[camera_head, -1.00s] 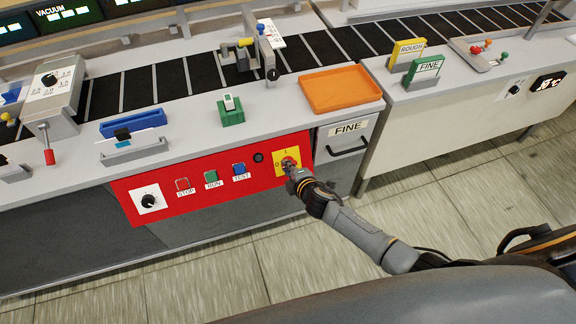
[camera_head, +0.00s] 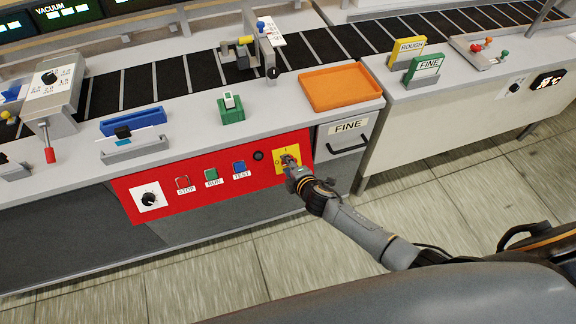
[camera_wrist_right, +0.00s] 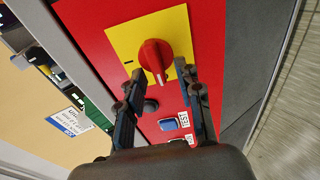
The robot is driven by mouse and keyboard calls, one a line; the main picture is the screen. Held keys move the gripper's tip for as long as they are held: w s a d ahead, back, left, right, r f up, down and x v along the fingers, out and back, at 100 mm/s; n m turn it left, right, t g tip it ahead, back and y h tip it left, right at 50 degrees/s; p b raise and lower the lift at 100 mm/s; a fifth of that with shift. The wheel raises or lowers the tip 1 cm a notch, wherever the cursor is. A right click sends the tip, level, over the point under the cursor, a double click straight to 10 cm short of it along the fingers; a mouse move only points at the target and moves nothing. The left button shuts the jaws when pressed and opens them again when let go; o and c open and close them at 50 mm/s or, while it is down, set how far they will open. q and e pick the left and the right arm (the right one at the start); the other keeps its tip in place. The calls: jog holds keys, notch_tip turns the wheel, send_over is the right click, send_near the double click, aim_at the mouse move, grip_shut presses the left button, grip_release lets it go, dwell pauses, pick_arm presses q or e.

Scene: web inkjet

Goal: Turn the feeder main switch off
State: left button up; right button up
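The feeder main switch is a red rotary knob (camera_wrist_right: 154,58) on a yellow plate (camera_head: 279,153) in the red front panel. In the right wrist view a white mark on the knob's lower end points down the picture, away from the plate's "1" mark at the left; this matches the "0" side in the head view. My right gripper (camera_wrist_right: 161,74) is open, its fingers on either side of the knob's lower end, with a visible gap on the right side. In the head view the gripper (camera_head: 292,165) largely hides the knob. My left gripper is not in view.
Left of the switch are the TEST (camera_head: 239,167), RUN (camera_head: 211,176) and STOP (camera_head: 182,183) buttons and a black dial (camera_head: 149,199). A FINE drawer (camera_head: 345,150) is to its right. An orange tray (camera_head: 340,90) lies above. The floor in front is clear.

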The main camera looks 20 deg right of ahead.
jog(key=v, duration=1.2)
dwell(0.4)
jog(key=s+d+f+m+g+h, duration=0.1)
jog(key=s+d+f+m+g, duration=0.2)
jog(key=f, duration=0.5)
jog(key=s+d+f+m+g, duration=0.1)
jog(key=s+d+f+m, duration=0.1)
jog(key=s+f, duration=0.45)
jog(key=s+d+f+m+g+h, duration=0.1)
jog(key=s+d+f+m, duration=0.15)
jog(key=f, duration=0.55)
jog(key=s+a+f+m+g, duration=0.1)
jog(key=s+f+m+g, duration=0.2)
jog(key=s, duration=1)
jog(key=s+f+m+g, duration=0.3)
jog(key=s+f+m, duration=0.3)
jog(key=s+f, duration=0.4)
jog(key=s, duration=0.4)
jog(key=shift+s+a+f+b, duration=0.15)
jog(key=shift+s+a+b, duration=0.15)
jog(key=shift+s+a, duration=0.05)
jog(key=shift+m, duration=0.25)
